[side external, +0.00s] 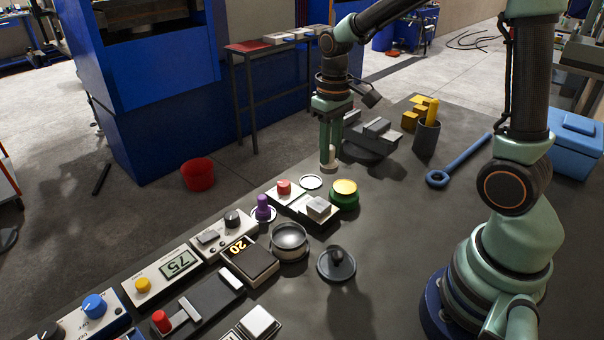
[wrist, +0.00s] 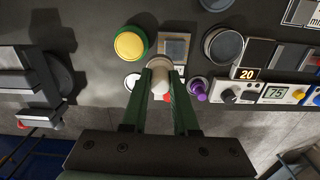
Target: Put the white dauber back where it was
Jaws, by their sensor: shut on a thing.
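My gripper (side external: 329,140) is shut on the white dauber (side external: 329,160) and holds it upright, seemingly above the dark table. In the wrist view my gripper (wrist: 162,76) has the pale dauber (wrist: 161,84) between its two green fingers. An empty white-rimmed round pad (side external: 311,182) lies on the table to the lower left of the dauber in the side view. Its rim (wrist: 131,81) shows just left of the fingers in the wrist view, partly hidden. A purple dauber (side external: 263,208) stands on a similar pad.
Near the gripper are a green pot with a yellow top (side external: 344,194), a plate with a grey block (side external: 318,207), a red knob (side external: 284,187) and a dark vise (side external: 371,138). A round tin (side external: 289,240) and several control boxes stand lower left.

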